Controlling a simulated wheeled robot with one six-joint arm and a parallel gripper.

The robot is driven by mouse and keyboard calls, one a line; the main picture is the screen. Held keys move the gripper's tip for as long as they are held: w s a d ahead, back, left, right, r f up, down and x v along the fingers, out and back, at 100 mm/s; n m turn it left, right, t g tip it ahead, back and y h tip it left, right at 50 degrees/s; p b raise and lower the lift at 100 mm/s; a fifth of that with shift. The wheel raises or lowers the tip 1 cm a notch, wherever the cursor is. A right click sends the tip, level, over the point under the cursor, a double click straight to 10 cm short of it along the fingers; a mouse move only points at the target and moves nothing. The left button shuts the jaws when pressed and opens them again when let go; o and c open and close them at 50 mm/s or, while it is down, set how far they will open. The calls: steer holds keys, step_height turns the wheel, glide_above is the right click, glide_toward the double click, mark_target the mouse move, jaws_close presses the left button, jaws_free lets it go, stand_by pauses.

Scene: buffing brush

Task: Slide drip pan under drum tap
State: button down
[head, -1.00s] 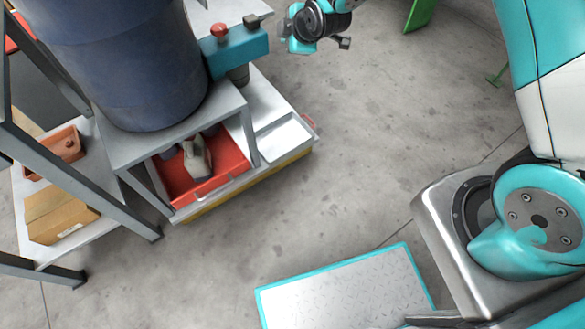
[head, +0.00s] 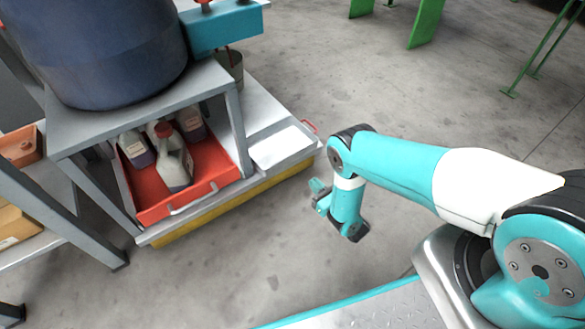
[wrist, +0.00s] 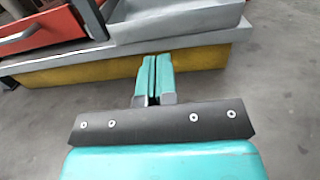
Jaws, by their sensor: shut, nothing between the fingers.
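A dark blue drum (head: 100,50) stands on a grey metal stand (head: 110,130). A teal block (head: 225,25) with red knobs is beside the drum; I cannot tell whether it is the tap. A red tray (head: 205,192) with a pale handle sits under the stand, holding several bottles. My gripper (head: 317,187) is shut and empty, apart from the platform's front right corner. In the wrist view the closed teal fingers (wrist: 155,64) point toward the platform's yellow side.
The low platform (head: 262,112) has a yellow side. A grey bucket (head: 232,68) is below the teal block. A shelf with an orange bin (head: 20,146) and a cardboard box (head: 15,228) stands at left. Green supports (head: 427,20) are behind. Open concrete floor lies between.

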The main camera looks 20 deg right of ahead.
steer(key=b, duration=0.9)
glide_toward(287, 159)
steer(key=x, duration=0.3)
steer(key=f+x, duration=0.1)
steer(key=x, duration=0.1)
steer(key=shift+w, duration=0.3)
steer(key=shift+w+a+b, duration=0.2)
steer(key=shift+w+b, duration=0.35)
steer(key=shift+b, duration=0.5)
steer(key=shift+w+a+r+b, duration=0.1)
steer(key=shift+w+r+b, duration=0.2)
steer(key=shift+b, duration=0.25)
steer(key=shift+w, duration=0.1)
steer(key=shift+a+r, duration=0.1)
steer(key=shift+r, duration=0.05)
